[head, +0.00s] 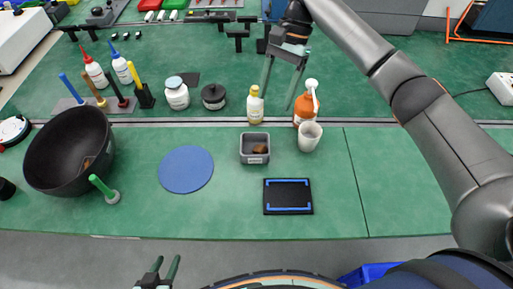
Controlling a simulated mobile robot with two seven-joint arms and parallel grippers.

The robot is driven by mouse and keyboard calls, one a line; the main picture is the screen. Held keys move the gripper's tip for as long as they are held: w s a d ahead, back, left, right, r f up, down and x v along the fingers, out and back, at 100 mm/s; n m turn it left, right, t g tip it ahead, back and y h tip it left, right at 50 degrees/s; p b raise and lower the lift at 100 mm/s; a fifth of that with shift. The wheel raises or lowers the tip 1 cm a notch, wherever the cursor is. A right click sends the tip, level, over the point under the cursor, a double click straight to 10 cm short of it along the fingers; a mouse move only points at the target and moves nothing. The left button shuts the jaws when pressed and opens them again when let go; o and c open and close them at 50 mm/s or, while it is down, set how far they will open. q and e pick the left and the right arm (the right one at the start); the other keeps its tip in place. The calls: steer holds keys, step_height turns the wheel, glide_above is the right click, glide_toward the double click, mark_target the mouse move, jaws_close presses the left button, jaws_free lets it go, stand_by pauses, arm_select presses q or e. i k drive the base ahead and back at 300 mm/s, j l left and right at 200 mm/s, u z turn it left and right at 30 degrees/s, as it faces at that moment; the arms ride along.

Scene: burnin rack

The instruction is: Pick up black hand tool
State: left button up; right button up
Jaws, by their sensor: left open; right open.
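A black-handled tool (115,90) leans in a row of upright tools on the left side of the green bench, between an orange-handled tool (95,89) and a yellow-handled one (134,73). Its lower end is hidden in the holder. My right gripper (277,100) is open and empty, pointing down near the yellow-labelled bottle, well to the right of the black-handled tool. My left gripper (166,264) is open and empty at the bottom edge, in front of the bench and far from the tool.
A black bowl (55,150), a green-handled item (103,188), a blue disc (186,169), a grey bin (254,160), a black tray (288,197), a white cup (309,136) and an orange bottle (303,107) occupy the near bench. The right front is clear.

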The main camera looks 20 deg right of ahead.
mark_target(123, 103)
steer(key=k+j, duration=0.25)
steer(key=k, duration=0.2)
steer(key=k+j, duration=0.25)
steer(key=k, duration=0.25)
